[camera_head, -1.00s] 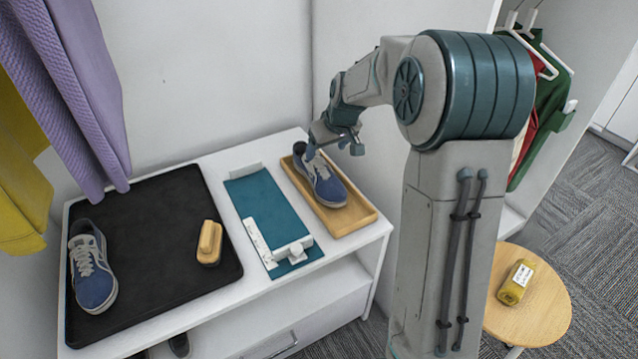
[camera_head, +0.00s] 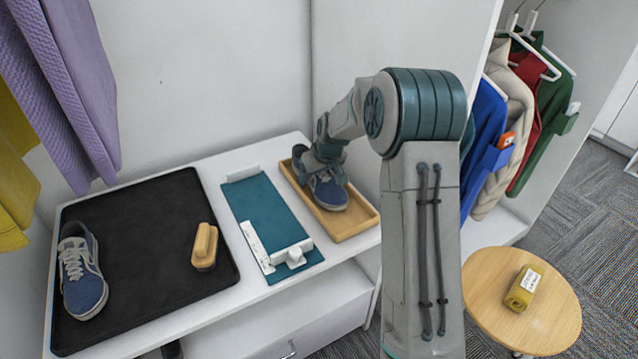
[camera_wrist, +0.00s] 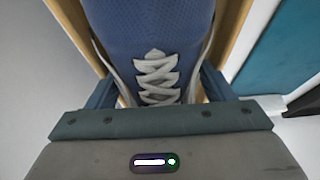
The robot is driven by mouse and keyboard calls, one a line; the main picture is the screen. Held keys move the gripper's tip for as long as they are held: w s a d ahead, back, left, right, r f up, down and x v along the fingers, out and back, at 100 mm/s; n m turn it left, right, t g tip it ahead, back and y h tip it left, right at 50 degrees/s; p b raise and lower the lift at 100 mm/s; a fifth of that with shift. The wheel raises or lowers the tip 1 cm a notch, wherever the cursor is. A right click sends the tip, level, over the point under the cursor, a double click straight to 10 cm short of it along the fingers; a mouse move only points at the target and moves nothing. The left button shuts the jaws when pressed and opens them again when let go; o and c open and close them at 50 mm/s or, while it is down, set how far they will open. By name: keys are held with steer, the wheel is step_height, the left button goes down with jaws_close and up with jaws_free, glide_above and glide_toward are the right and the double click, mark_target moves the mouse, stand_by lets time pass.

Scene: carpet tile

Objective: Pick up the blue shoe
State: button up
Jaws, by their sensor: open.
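A blue shoe (camera_head: 329,193) with white laces sits in the wooden tray (camera_head: 352,229). My gripper (camera_head: 325,172) is low over this shoe and hides its rear part. In the wrist view the same shoe (camera_wrist: 150,25) lies between my two open fingers, one on each side of the laces. I cannot tell if the fingers touch it. A second blue shoe (camera_head: 84,283) with white laces lies on the black mat (camera_head: 140,265) at the left, away from my gripper.
A tan-handled brush (camera_head: 204,246) lies on the mat. A teal measuring board (camera_head: 262,212) with white end pieces lies between mat and tray. Hanging clothes are at both sides. A round wooden table (camera_head: 487,290) at the right holds a yellow item (camera_head: 524,288).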

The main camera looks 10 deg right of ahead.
steer(key=c, duration=0.8)
steer(key=shift+c, duration=0.4)
steer(key=shift+r, duration=0.15)
